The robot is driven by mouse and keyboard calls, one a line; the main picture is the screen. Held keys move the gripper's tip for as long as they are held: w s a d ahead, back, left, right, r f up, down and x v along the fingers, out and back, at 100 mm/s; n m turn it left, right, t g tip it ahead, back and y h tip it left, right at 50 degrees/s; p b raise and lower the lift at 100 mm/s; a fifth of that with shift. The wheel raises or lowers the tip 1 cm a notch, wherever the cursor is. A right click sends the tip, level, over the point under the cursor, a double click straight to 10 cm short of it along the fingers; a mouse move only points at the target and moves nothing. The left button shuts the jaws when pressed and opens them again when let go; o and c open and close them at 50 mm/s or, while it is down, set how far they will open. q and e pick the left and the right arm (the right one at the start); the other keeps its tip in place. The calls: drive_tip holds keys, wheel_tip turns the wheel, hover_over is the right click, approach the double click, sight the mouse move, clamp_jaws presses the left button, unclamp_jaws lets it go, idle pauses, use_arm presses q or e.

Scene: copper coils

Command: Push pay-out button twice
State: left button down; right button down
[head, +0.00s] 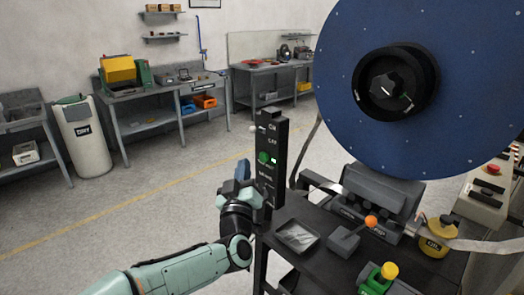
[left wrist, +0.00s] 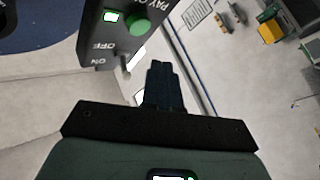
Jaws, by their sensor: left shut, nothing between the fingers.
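The black control box (head: 271,187) stands upright at the left edge of the dark machine table, with ON and OFF marks near its top. Its round green pay-out button (head: 264,157) sits mid-panel beside a small lit indicator. In the left wrist view the green button (left wrist: 138,24) and part of the "PAY O" label show at the top, upside down. My left gripper (head: 243,170) is shut and empty, just left of the box and slightly below the button's height. In the left wrist view its closed fingertips (left wrist: 160,68) appear apart from the button. My right gripper is out of view.
A large blue reel (head: 350,105) stands over the table at the right. A metal tray (head: 296,236), an orange-knobbed lever (head: 370,222) and a yellow oil can (head: 433,238) are on the table. Open floor (head: 150,205) lies to the left.

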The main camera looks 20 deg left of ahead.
sight(264, 157)
use_arm(q)
drive_tip(key=shift+w+d, duration=0.25)
drive_tip(key=shift+w, duration=0.4)
drive_tip(key=shift+w+d, duration=0.25)
drive_tip(key=shift+w, duration=0.35)
idle(1.2)
drive_tip(key=shift+w+d, duration=0.15)
drive_tip(key=shift+w, duration=0.25)
drive_tip(key=shift+w+d, duration=0.2)
drive_tip(key=shift+w, duration=0.25)
idle(0.6)
drive_tip(key=shift+s, duration=0.1)
drive_tip(key=shift+s+a+b, duration=0.35)
drive_tip(key=shift+s+b, duration=0.1)
drive_tip(key=shift+s, duration=0.35)
